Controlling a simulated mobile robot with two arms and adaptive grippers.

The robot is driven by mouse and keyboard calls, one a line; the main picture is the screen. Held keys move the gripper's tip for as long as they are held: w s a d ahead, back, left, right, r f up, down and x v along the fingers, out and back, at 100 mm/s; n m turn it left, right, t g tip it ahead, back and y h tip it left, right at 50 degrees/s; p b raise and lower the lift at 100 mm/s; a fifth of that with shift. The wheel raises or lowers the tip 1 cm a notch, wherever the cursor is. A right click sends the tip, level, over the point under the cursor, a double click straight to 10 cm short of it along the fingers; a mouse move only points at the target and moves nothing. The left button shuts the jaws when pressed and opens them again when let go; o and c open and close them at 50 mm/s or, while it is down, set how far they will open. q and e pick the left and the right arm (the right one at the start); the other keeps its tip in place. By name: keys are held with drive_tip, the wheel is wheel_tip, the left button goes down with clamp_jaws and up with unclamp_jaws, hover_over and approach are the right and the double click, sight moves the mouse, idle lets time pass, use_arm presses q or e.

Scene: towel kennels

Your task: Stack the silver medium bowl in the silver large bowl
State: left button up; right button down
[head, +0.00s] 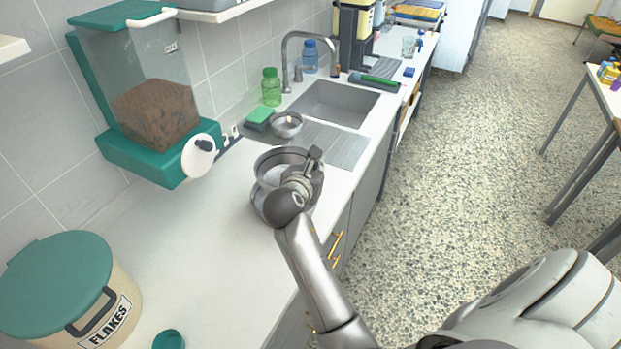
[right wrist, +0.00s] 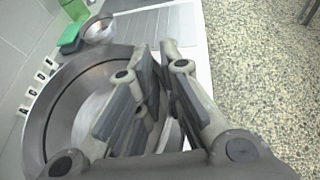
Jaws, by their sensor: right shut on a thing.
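My right gripper (head: 316,168) is shut on the right side of a silver bowl (head: 274,157), which looks like the silver medium bowl. The bowl's wide rim and shiny inside also show in the right wrist view (right wrist: 66,98), left of my fingers (right wrist: 160,62). Another silver wall, seemingly the silver large bowl (head: 257,199), shows just below it above the counter. My gripper and arm hide much of both bowls, so I cannot tell whether they touch or how deep one sits in the other. My left gripper is not in view.
A small silver bowl (head: 286,128) and a green sponge (head: 259,115) are behind, by the sink (head: 335,104). A flakes bin (head: 62,285) stands at front left. The white counter (head: 205,235) between is clear.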

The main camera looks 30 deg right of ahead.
drive_tip(key=shift+w+f, duration=0.7)
drive_tip(key=shift+f, duration=0.05)
drive_tip(key=shift+w+f, duration=0.15)
drive_tip(key=shift+f, duration=0.2)
drive_tip(key=shift+f+p, duration=0.35)
drive_tip(key=shift+f, duration=1)
drive_tip(key=shift+f, duration=0.15)
drive_tip(key=shift+f, duration=0.45)
drive_tip(key=c, duration=1.6)
unclamp_jaws()
drive_tip(key=shift+o, duration=0.2)
